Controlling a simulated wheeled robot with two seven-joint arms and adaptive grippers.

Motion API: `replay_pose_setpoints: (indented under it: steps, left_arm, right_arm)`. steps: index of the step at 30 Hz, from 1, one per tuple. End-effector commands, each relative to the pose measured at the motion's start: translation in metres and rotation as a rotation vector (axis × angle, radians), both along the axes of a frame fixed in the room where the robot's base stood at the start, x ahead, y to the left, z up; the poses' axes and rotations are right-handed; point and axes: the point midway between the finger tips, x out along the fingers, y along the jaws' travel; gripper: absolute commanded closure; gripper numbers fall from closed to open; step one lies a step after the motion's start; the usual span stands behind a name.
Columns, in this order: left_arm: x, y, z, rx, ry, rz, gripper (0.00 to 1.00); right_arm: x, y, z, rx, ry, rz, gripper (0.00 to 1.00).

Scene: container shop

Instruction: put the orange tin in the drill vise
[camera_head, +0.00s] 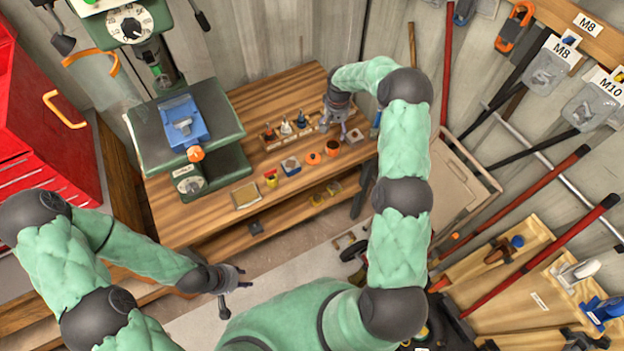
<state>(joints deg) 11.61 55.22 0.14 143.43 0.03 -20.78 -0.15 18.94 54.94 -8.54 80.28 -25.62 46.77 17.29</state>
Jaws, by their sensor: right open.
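The blue drill vise (183,118) sits on the green drill press table at the left, with an orange knob at its near end. Two small round orange things lie on the wooden bench: a flat one (312,158) and a darker-topped one (333,148). I cannot tell which is the orange tin. My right gripper (342,128) is open and empty, above the back right of the bench, just beyond the darker-topped orange thing. My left gripper (234,297) hangs in front of the bench, fingers apart and empty, well away from the vise.
A wooden rack (288,132) with several small bottles stands at the back of the bench. A tan square tray (245,195), a yellow-and-red item (271,178) and a small box (290,166) lie nearer. The red cabinet (45,120) is at the left; tools hang along the right wall.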

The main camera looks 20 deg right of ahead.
Motion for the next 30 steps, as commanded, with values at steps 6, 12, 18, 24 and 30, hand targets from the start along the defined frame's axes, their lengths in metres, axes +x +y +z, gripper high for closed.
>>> replay_pose_setpoints:
  steps: [6,12,18,24,30]
  left_arm:
    - [0.0,0.0,0.0,0.0,0.0,0.0,0.6]
    - [0.0,0.0,0.0,0.0,0.0,0.0,0.6]
    - [0.0,0.0,0.0,0.0,0.0,0.0,0.6]
    - [0.0,0.0,0.0,0.0,0.0,0.0,0.6]
    - [0.0,0.0,0.0,0.0,0.0,0.0,0.6]
  right_arm:
    - [-0.039,0.078,-0.055,0.118,-0.002,0.083,0.23]
    - [-0.124,0.182,-0.108,0.267,-0.023,0.145,0.23]
    - [-0.231,0.253,-0.125,0.346,-0.021,0.155,0.23]
    - [-0.31,0.279,-0.12,0.351,-0.014,0.151,0.23]
    - [-0.336,0.283,-0.115,0.343,-0.013,0.151,0.23]
